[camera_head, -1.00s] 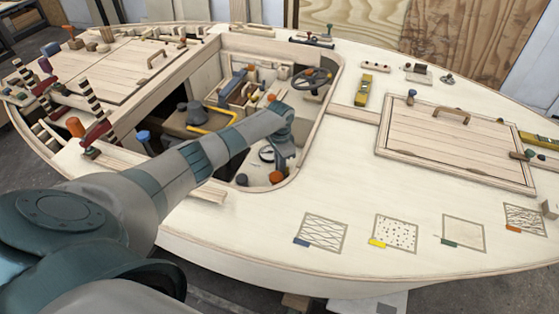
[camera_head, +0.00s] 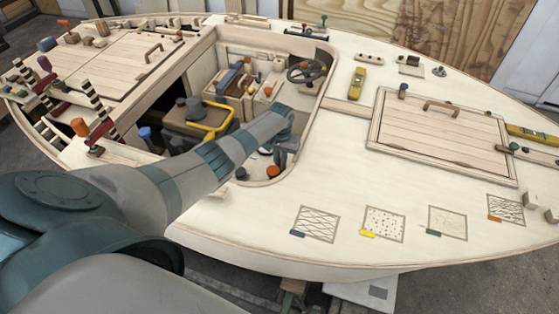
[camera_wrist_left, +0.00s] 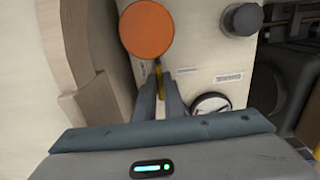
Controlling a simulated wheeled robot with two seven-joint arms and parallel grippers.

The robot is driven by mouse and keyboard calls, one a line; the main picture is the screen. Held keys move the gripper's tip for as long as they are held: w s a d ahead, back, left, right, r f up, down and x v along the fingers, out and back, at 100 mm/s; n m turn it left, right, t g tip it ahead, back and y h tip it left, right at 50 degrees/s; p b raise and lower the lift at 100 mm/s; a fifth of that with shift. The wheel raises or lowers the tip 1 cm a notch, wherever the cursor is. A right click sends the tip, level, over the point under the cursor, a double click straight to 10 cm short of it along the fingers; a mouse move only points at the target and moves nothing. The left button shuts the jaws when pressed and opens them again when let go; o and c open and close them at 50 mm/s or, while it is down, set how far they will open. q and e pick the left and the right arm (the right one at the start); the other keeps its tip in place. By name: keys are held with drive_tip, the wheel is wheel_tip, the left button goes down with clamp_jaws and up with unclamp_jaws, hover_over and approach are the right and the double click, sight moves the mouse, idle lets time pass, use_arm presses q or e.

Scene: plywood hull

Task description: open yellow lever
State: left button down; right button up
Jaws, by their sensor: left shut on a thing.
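The yellow lever (camera_wrist_left: 158,76) shows as a narrow yellow strip in the left wrist view, just below a round orange knob (camera_wrist_left: 146,30). My left gripper (camera_wrist_left: 158,88) is shut on the lever, with one finger on each side of it. The fingers hide most of the lever. In the head view my left gripper (camera_head: 281,157) reaches down into the cockpit near its front right corner, and the lever cannot be made out there. My right gripper is not in view.
A dark knob (camera_wrist_left: 242,19) and a round gauge (camera_wrist_left: 210,104) sit right of the lever on the pale panel. A curved wooden rim (camera_wrist_left: 75,50) is close on the left. In the cockpit are a yellow rail (camera_head: 215,122) and a steering wheel (camera_head: 306,71).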

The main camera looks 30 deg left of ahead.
use_arm(q)
drive_tip(key=shift+w, duration=0.1)
idle(0.3)
drive_tip(key=c, duration=1.8)
unclamp_jaws()
drive_tip(key=shift+c, duration=0.2)
drive_tip(key=shift+r, duration=0.15)
drive_tip(key=shift+r, duration=0.45)
wheel_tip(320, 180, up, 16)
drive_tip(key=b, duration=0.1)
drive_tip(key=shift+r, duration=0.15)
